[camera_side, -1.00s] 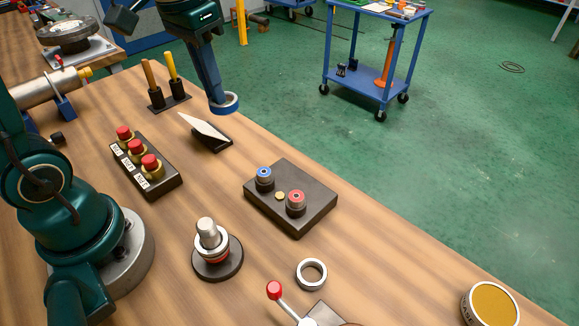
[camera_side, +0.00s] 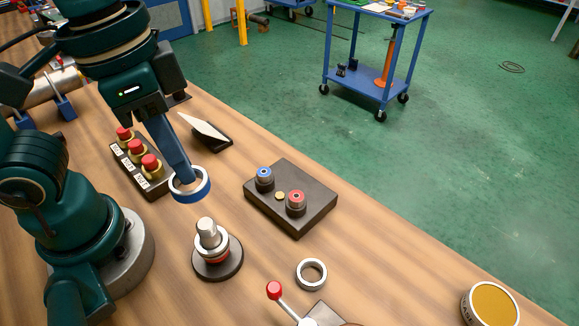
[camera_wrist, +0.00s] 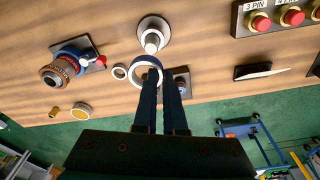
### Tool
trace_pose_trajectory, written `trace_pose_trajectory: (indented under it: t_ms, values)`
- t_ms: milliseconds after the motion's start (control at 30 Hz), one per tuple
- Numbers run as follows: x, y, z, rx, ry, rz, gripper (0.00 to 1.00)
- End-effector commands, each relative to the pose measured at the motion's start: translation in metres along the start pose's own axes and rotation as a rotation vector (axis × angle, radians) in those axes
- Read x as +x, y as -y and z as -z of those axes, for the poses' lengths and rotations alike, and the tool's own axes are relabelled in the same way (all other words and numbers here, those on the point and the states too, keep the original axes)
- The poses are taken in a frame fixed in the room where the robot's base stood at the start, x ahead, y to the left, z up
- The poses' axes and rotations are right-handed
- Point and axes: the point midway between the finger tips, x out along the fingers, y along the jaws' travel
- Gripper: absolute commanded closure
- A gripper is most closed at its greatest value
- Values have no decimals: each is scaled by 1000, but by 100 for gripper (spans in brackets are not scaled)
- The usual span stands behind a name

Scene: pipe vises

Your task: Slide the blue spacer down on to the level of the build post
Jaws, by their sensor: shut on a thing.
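The blue spacer (camera_side: 190,194) is a ring with a blue outer side and a pale top. My gripper (camera_side: 182,172) is shut on its rim and holds it in the air. The build post (camera_side: 207,227) is a silver peg on a round dark base, with a silver ring and a red band around its lower part. The spacer is above the post and a little to its left in the side view, apart from it.
A loose silver ring (camera_side: 311,273) lies right of the post. A dark block (camera_side: 297,222) with blue and red knobs stands behind it. A row of red buttons (camera_side: 151,165) is on the left, near my arm. A red-knobbed lever (camera_side: 274,290) is at the front.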

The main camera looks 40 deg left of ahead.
Motion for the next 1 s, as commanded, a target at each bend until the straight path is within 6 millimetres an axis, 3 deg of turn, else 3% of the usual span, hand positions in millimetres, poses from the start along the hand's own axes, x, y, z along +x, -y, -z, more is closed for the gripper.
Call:
trace_pose_trajectory:
  t_ms: [333,1000]
  values:
    - [4,0,0,-11,3,0,100]
    - [55,1,-7,-11,3,0,100]
